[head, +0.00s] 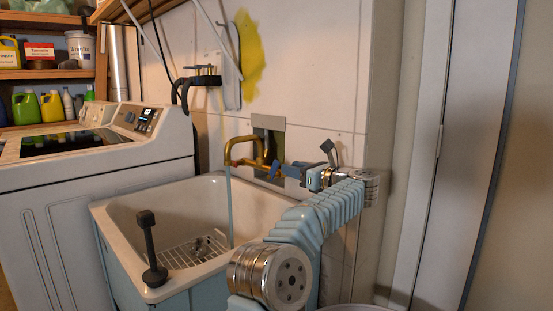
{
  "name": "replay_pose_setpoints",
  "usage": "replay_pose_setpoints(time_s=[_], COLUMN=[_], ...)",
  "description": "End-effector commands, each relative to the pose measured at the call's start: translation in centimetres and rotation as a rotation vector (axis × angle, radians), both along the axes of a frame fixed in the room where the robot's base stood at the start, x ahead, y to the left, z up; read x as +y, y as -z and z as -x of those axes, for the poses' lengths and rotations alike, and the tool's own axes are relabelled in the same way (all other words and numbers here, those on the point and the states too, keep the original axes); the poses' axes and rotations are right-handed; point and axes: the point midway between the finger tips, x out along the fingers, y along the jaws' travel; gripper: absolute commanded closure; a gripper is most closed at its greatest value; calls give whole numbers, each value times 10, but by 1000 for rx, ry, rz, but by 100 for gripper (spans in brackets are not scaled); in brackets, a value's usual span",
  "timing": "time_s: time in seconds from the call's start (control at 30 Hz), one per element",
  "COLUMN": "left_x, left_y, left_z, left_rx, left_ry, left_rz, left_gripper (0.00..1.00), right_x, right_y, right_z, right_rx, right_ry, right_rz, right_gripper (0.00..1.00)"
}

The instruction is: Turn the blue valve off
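The brass faucet (243,150) is mounted on the wall above the sink. A thin blue-tinted stream of water (229,205) runs from its spout into the basin. The blue valve (276,170) is a small blue handle at the right side of the faucet's base, partly hidden by my gripper. My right gripper is out of view.
The utility sink (126,209) holds a wire rack (192,252). A black plunger-like tool (150,250) stands at its front rim. A white washing machine (100,160) is on the left. A black bracket (197,81) hangs on the wall above. A wall corner is close on the right.

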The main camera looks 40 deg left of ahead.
Motion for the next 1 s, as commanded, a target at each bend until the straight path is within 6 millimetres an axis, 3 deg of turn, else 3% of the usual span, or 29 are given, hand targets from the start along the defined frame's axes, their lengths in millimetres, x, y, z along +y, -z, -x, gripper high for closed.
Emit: replay_pose_setpoints(time_s=[0.1,0.3,0.5,0.77,1.0], left_x=[29,64,79,80,80], left_y=[-3,-3,-1,0,0], left_z=[-2,-6,-7,-7,-7], left_rx=[0,0,0,0,0], left_ry=[-4,-1,1,1,1], left_rz=[0,-1,-1,-1,-1], left_gripper=[64,64,64,64,99], right_x=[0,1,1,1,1], right_y=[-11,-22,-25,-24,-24], right_z=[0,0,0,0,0], right_rx=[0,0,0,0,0], right_ry=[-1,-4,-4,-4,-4], right_rz=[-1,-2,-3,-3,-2], right_gripper=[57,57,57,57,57])
